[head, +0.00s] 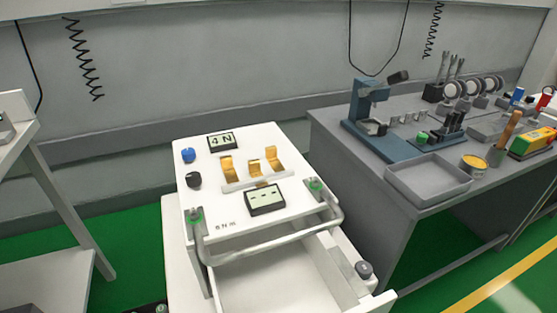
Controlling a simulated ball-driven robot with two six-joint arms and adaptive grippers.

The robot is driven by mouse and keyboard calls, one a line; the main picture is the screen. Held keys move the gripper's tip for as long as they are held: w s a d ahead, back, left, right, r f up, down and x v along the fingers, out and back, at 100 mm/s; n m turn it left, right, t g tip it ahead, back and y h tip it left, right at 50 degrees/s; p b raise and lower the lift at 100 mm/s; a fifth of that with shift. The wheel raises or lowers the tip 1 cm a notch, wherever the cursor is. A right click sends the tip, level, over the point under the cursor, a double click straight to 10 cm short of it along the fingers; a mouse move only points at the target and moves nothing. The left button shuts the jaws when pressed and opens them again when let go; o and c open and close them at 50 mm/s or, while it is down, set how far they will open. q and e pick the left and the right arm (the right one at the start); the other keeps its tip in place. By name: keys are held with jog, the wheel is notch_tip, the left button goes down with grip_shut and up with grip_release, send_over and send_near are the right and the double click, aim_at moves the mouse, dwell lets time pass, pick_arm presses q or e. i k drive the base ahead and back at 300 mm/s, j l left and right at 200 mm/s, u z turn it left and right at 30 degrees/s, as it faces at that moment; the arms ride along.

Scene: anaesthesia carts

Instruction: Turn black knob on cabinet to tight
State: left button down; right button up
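The white cabinet (240,142) stands in the middle of the head view. A black knob (194,180) sits on the left side of its top, just below a blue knob (188,155). Nothing covers the black knob. I cannot make out a pointer or mark on it, so its setting cannot be told. A display reading "4 N" (221,141) is at the back of the top. A second display (265,200) near the front shows dashes, with "8 N m" printed to its left. Neither of my grippers can be made out in view.
Gold clips (256,168) stand mid-top on the cabinet. A metal handle bar (270,246) crosses its front above an open white drawer (268,280). A dark round knob (364,270) is at the drawer's right corner. A grey workbench (340,138) with tools stands close on the right.

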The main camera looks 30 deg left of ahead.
aim_at(193, 179)
jog(key=u, duration=1.25)
